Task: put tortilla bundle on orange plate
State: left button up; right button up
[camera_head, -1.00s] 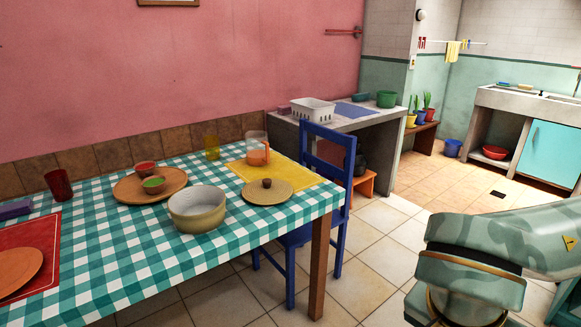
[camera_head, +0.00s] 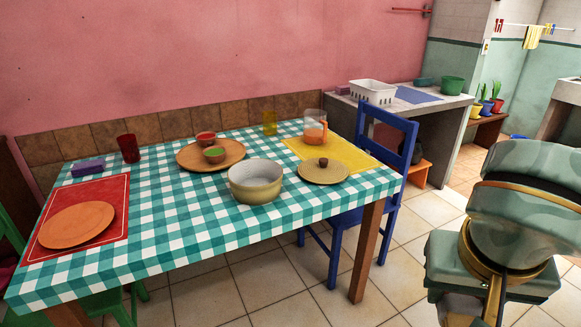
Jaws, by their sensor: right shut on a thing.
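The orange plate (camera_head: 76,225) lies flat and empty on the red placemat (camera_head: 118,205) at the table's left end. I do not see a tortilla bundle anywhere. A cream and olive pot (camera_head: 256,190) stands uncovered at the table's front middle; the part of its inside that shows looks empty. A round lid with a brown knob (camera_head: 324,171) lies to its right, partly on a yellow mat. My right arm comes in at the lower right, beyond the table's right end. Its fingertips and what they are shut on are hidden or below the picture. My left gripper is not in view.
A wooden board (camera_head: 228,152) with two small bowls, a red cup (camera_head: 129,148) and a purple block (camera_head: 88,168) stand toward the back. A clear pitcher (camera_head: 315,127) stands back right. A blue chair (camera_head: 390,150) is at the right end. The front checkered strip is clear.

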aim_at(77, 222)
jog(key=i+u, duration=0.1)
jog(key=u, duration=0.4)
jog(key=i+j+u, duration=0.1)
jog(key=u, duration=0.9)
jog(key=i+u, duration=0.15)
jog(key=u, duration=0.3)
jog(key=i+l+u, duration=0.1)
jog(key=i+l, duration=0.75)
jog(key=i, duration=0.05)
